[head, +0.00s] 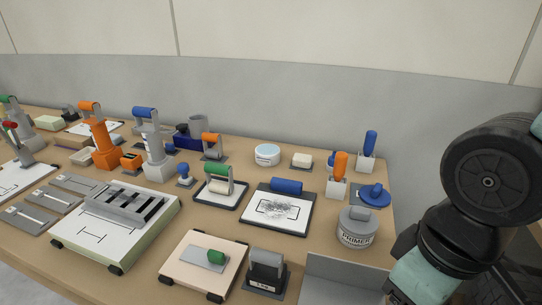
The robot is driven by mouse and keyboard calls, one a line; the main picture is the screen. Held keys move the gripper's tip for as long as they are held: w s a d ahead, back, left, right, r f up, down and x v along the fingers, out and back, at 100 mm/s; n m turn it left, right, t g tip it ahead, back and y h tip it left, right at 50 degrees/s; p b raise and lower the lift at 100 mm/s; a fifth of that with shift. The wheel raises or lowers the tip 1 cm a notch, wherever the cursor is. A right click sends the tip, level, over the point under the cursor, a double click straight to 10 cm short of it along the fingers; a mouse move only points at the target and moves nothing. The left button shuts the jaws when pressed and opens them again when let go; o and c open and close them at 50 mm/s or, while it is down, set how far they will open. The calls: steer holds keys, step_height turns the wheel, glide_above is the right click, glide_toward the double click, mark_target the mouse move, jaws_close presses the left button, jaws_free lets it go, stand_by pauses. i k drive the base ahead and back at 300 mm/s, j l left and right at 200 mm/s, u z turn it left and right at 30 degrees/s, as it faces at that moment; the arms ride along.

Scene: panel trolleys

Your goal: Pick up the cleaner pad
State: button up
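A small cream block (302,159) lies on a dark square mat at the back right of the table, and it looks most like the cleaner pad. No label on it can be read. A round white tub (267,153) with a blue band stands just left of it. My arm fills the right edge of the head view, apart from the block, and its gripper is out of the picture.
Right of the block stand an orange-handled tool (340,165), a blue-handled tool (370,145) and a blue disc-shaped tool (375,194). A grey PRIMER can (357,230) is nearer.

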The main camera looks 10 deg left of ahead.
mark_target(299, 160)
steer(key=j, duration=0.95)
steer(key=i+j, duration=0.1)
steer(key=j, duration=0.85)
steer(key=i+l+u, duration=0.1)
steer(key=u, duration=0.4)
